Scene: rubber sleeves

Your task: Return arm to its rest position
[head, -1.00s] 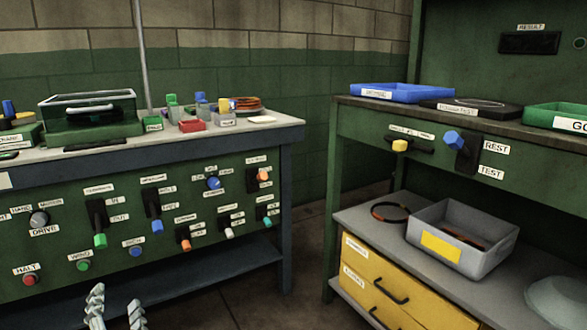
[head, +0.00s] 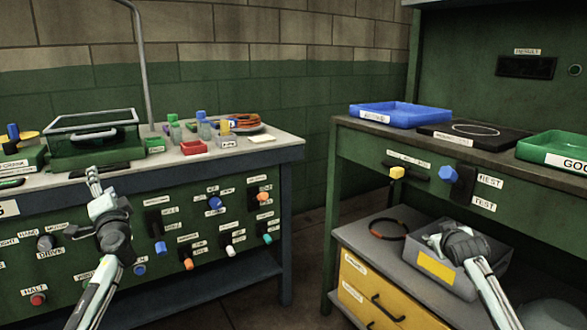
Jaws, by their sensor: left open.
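My left arm comes in from the lower left. Its gripper (head: 93,180) is in front of the left workbench's control panel, with its fingertips near the bench's front edge. The fingers are small here, open, with nothing seen between them. My right arm comes in from the lower right. Its wrist end (head: 462,245) overlaps the grey bin in the picture. The right gripper's fingers are not clear there, so I cannot tell their state.
The left bench (head: 272,152) carries a glass-lidded green box (head: 92,133), a red tray (head: 193,147) and several small items. The right bench holds a blue tray (head: 398,117) and a green tray (head: 560,150). A grey bin (head: 412,258) stands on its lower shelf.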

